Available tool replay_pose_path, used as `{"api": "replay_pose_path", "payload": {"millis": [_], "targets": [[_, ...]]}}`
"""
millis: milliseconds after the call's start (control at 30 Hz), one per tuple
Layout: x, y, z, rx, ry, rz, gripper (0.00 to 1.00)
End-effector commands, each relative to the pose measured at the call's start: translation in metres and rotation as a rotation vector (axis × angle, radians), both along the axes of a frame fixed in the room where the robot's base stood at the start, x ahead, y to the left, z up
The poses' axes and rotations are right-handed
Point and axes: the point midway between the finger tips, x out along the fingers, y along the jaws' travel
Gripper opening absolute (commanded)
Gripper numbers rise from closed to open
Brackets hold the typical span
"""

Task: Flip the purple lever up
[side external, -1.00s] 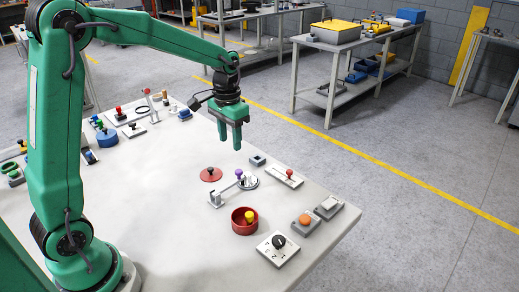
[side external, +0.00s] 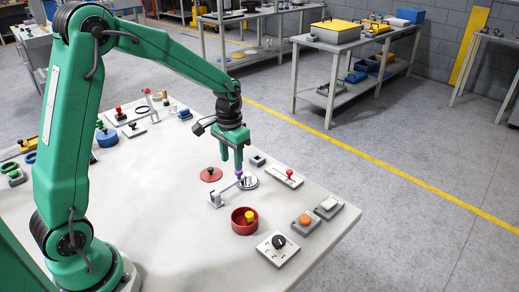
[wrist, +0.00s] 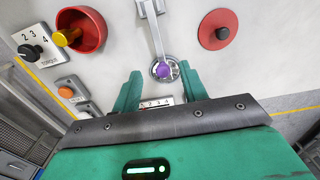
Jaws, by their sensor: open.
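The purple lever has a purple knob (wrist: 162,71) at the end of a grey metal arm (wrist: 152,25). In the side view the lever lies low, running from its bracket (side external: 215,200) towards a round grey disc (side external: 249,183). My gripper (wrist: 158,87) is open and points down. In the wrist view the knob lies between the lines of the two green fingers, just beyond their tips. In the side view my gripper (side external: 231,162) is just above the knob, and a finger partly overlaps it. I cannot tell whether they touch.
A red bowl (side external: 237,223) with a yellow knob stands in front of the lever. A red disc (side external: 210,174) lies to its left. A red-knobbed switch plate (side external: 284,180), an orange button box (side external: 303,224) and a black dial plate (side external: 270,257) stand to the right.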

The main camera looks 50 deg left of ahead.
Motion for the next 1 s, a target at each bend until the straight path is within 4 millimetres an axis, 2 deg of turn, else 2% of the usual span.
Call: {"api": "replay_pose_path", "payload": {"millis": [133, 433, 467, 667, 1000], "targets": [[-0.0005, 0.0000, -0.0085, 0.000, 0.001, 0.000, 0.43], [-0.0003, 0.0000, -0.0100, 0.000, 0.000, 0.000, 0.43], [-0.0003, 0.0000, -0.0100, 0.000, 0.000, 0.000, 0.39], [-0.0003, 0.0000, -0.0098, 0.000, 0.000, 0.000, 0.00], [-0.0002, 0.0000, -0.0097, 0.000, 0.000, 0.000, 0.00]]}}
